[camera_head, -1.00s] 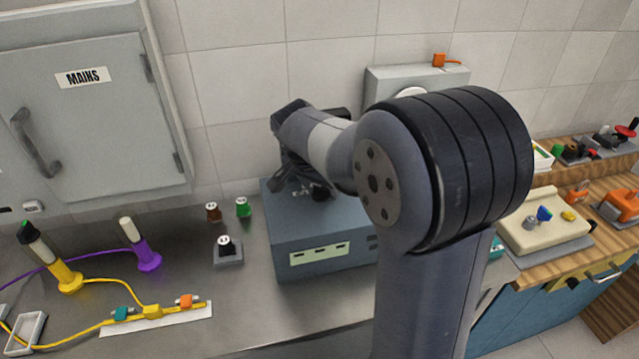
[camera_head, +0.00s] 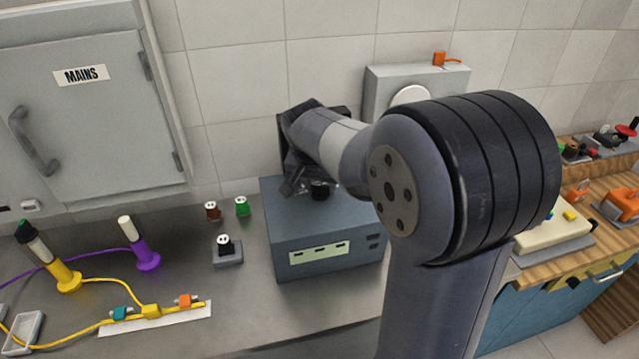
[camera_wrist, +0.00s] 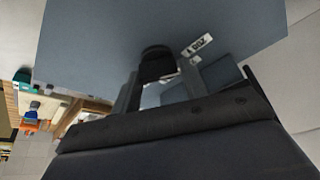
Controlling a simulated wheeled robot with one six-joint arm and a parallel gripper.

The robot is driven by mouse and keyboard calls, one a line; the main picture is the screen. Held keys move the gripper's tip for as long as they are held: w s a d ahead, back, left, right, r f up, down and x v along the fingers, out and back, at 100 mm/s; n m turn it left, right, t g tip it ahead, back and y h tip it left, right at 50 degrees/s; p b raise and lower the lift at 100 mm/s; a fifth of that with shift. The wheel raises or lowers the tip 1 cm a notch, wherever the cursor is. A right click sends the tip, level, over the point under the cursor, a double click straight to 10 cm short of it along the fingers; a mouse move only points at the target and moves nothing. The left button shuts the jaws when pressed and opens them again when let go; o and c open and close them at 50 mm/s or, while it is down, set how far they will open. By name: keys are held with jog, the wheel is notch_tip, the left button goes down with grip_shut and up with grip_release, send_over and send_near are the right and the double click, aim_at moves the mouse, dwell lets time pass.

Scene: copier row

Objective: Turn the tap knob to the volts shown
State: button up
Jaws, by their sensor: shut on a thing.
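The black tap knob (camera_head: 319,191) stands on top of a blue-grey box (camera_head: 325,228), partly hidden by my arm in the head view. In the wrist view, the knob (camera_wrist: 156,62) sits between the fingers of my gripper (camera_wrist: 158,82), which is shut on it. A white label (camera_wrist: 197,45) lies beside the knob, with small print that looks like 208 V, upside down and hard to read. A second pale mark shows just below it. The knob's pointer cannot be made out. My gripper (camera_head: 302,187) is mostly dark and foreshortened in the head view.
A pale panel with dark slots (camera_head: 320,253) is on the box's front. A small black plug on a grey block (camera_head: 227,252) stands to its left, with brown and green plugs behind. A grey MAINS cabinet (camera_head: 95,110) is on the wall. A grey unit (camera_head: 385,88) stands behind the box.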

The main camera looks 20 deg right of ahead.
dwell(0.3)
jog(key=o, duration=1)
jog(key=shift+r, duration=0.1)
jog(key=v, duration=1)
jog(key=shift+s+a+r, duration=0.1)
jog(key=shift+s+r, duration=0.15)
jog(key=x, duration=1)
jog(key=shift+w+f, duration=0.15)
jog(key=shift+f, duration=0.15)
jog(key=shift+w, duration=0.15)
jog(key=shift+m, duration=0.6)
